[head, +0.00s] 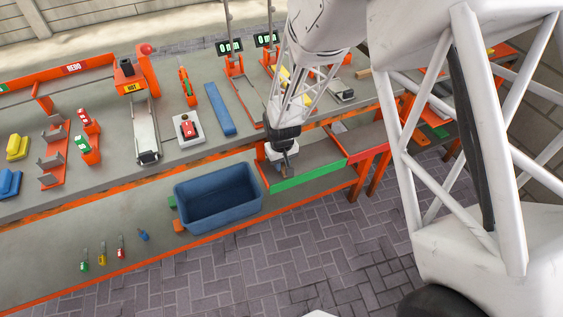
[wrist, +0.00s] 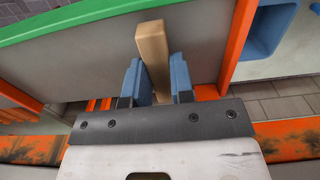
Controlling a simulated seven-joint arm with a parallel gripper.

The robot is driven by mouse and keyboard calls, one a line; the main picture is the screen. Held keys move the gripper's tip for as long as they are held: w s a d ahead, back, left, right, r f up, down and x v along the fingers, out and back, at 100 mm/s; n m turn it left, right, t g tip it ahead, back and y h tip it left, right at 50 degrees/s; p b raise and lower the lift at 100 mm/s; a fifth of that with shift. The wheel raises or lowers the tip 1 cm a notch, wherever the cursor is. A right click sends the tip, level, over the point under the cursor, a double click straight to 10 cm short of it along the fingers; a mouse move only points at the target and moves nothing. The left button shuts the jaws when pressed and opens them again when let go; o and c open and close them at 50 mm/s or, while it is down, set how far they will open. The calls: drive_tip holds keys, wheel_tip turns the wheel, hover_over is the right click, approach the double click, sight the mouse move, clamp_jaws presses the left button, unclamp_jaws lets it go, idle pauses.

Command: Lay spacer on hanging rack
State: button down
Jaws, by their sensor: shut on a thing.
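My gripper (wrist: 157,80) is shut on a light wooden block (wrist: 152,45), likely the spacer. The block stands out beyond the two blue finger pads. In the head view my gripper (head: 288,172) is over a grey tray-like surface with a green front edge (head: 309,175) and orange ends. The same green edge (wrist: 70,22) crosses the top of the wrist view. I cannot tell from the wrist view whether the block touches the grey surface. No part is clearly marked as the hanging rack; this green-edged surface may belong to it.
A blue bin (head: 218,196) stands left of the green-edged tray. Small tagged items (head: 102,256) lie on the lower shelf. The upper bench holds a blue bar (head: 219,108), a grey channel (head: 145,128) and orange stands (head: 52,150). Brick floor lies in front.

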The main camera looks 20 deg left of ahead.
drive_tip(key=shift+f, duration=0.3)
drive_tip(key=c, duration=0.9)
unclamp_jaws()
drive_tip(key=shift+r, duration=0.1)
drive_tip(key=shift+r, duration=3.8)
